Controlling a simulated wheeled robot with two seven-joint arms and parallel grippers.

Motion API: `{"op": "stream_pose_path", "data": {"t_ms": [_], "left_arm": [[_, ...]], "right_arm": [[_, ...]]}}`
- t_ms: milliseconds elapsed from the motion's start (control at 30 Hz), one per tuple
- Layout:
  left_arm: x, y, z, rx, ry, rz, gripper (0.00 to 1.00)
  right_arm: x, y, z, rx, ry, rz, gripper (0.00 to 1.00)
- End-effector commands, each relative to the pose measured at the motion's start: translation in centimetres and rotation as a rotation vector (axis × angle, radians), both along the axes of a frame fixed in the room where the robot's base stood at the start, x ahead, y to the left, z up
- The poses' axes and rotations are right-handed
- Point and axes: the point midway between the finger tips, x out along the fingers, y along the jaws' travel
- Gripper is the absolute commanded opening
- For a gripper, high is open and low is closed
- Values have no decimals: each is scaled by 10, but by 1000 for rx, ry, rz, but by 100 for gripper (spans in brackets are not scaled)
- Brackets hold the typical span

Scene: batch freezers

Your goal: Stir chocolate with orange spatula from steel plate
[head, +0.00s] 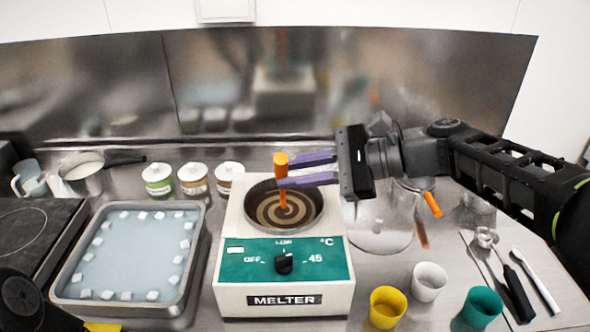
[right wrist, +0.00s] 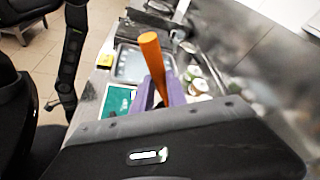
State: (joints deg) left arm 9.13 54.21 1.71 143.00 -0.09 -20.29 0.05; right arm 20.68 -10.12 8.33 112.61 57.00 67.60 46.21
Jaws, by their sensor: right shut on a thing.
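My right gripper (head: 290,170), with purple fingers, is shut on the upright orange spatula (head: 282,170) above the melter (head: 285,295). The spatula's lower end reaches into the melter's round bowl (head: 318,222), at the chocolate (head: 290,222), which shows a brown and cream swirl. In the right wrist view the orange handle (right wrist: 152,55) stands up between the purple fingers. The steel plate (head: 378,238) is right of the melter, partly below my right arm. My left gripper is not in view.
A steel tray (head: 190,285) with pale liquid and white cubes stands left of the melter. Several jars (head: 193,180) and a saucepan (head: 85,178) are behind. Yellow (head: 387,307), white (head: 430,282) and teal (head: 482,306) cups stand at front right, near utensils (head: 518,295). Another orange handle (head: 432,204) shows below my arm.

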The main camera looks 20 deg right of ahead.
Motion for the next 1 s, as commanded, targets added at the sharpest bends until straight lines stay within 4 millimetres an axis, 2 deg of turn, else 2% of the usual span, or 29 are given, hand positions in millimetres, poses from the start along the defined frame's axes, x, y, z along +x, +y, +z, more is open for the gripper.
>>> {"op": "stream_pose_path", "data": {"t_ms": [500,700,1000], "left_arm": [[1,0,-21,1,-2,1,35],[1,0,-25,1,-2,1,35],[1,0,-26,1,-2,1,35]], "right_arm": [[23,-6,-40,0,1,0,0],[29,-7,-49,0,0,0,0],[32,-8,-52,0,-1,0,0]]}}
